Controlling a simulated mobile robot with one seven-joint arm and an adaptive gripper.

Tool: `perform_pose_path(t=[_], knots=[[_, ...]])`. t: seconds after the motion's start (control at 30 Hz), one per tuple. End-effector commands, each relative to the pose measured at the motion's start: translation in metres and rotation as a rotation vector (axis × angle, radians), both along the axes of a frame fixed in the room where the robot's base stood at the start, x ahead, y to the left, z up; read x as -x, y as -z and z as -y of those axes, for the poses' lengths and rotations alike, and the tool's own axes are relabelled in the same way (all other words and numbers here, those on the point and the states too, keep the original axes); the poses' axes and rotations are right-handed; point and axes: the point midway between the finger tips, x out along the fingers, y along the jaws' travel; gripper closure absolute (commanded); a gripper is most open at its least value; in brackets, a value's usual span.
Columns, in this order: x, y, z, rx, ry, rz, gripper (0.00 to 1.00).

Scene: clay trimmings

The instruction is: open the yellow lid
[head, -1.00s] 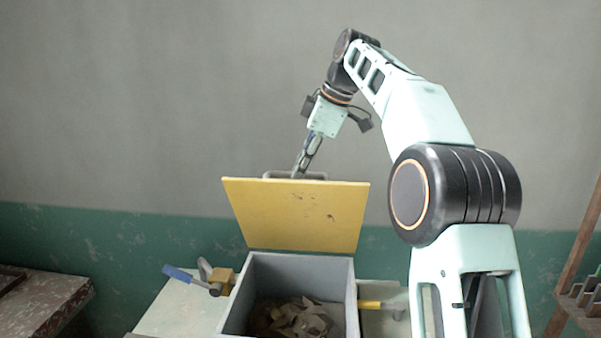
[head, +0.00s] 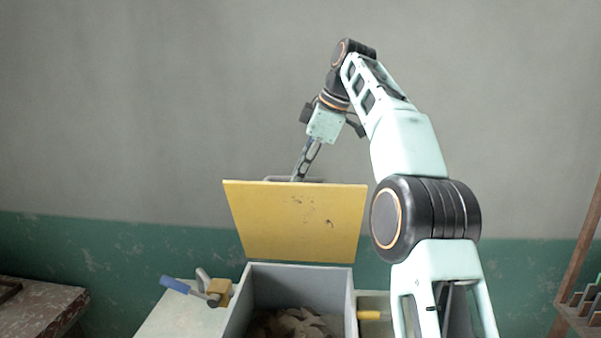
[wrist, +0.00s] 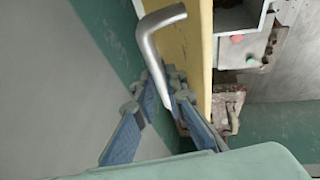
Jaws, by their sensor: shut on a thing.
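The yellow lid (head: 296,225) stands raised at the back of the grey box (head: 300,278), its underside facing the head camera. In the wrist view the lid (wrist: 198,50) shows edge-on. A grey bar handle (wrist: 155,48) is fixed to the lid's outer face; in the head view only its top (head: 312,179) shows above the lid's edge. My gripper (head: 297,177) reaches behind the lid's upper edge. In the wrist view my gripper (wrist: 165,100) is shut on the handle. The fingertips are partly hidden behind the lid in the head view.
Clay scraps (head: 292,324) lie in the box. A blue-handled tool (head: 188,290) and a wooden block (head: 220,292) lie left of it. A yellow-handled tool (head: 370,315) is on the right. A rack (head: 585,300) stands far right. The wall is behind the lid.

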Motion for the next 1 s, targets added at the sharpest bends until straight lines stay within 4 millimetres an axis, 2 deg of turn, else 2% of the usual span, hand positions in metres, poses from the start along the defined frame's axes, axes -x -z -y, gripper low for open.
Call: perform_pose_path(t=[0.03, 0.07, 0.2, 0.23, 0.77, 1.0], knots=[[-0.002, 0.013, 0.005, 0.013, 0.007, -0.019, 1.0], [-0.002, 0.013, 0.005, 0.013, 0.007, -0.019, 0.88], [-0.002, 0.012, 0.004, 0.011, 0.005, -0.017, 0.72], [-0.002, 0.011, 0.003, 0.01, 0.005, -0.016, 0.71], [-0.001, 0.005, 0.002, 0.004, 0.002, -0.008, 0.71], [0.0, -0.004, 0.006, 0.004, 0.003, -0.007, 0.71]])
